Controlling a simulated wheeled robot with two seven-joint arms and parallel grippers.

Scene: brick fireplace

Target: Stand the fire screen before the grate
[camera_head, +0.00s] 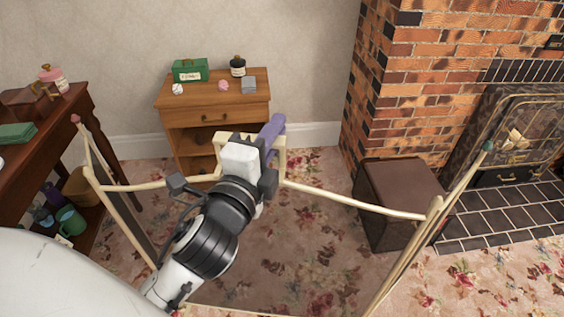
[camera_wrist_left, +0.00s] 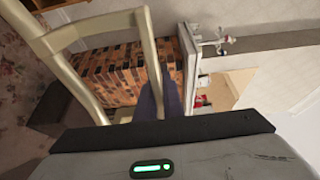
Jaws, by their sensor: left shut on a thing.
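The fire screen (camera_head: 345,197) is a folding screen with a cream-gold frame and see-through dark mesh panels. It stands out wide across the front of the head view, its side panels angled toward me. My left gripper (camera_head: 264,158) is shut on the raised handle at the middle of its top bar. In the left wrist view the frame (camera_wrist_left: 90,31) crosses the upper left, close to the gripper. The grate (camera_head: 508,174) is low in the brick fireplace at the right, apart from the screen. The screen's lower edge is partly out of view, so floor contact is unclear. My right gripper is not in view.
A brown box (camera_head: 402,180) stands beside the fireplace, close behind the screen's right part. The dark tiled hearth (camera_head: 500,215) lies at the right. A wooden cabinet (camera_head: 215,115) with small items stands at the back wall, a dark side table (camera_head: 60,125) at the left.

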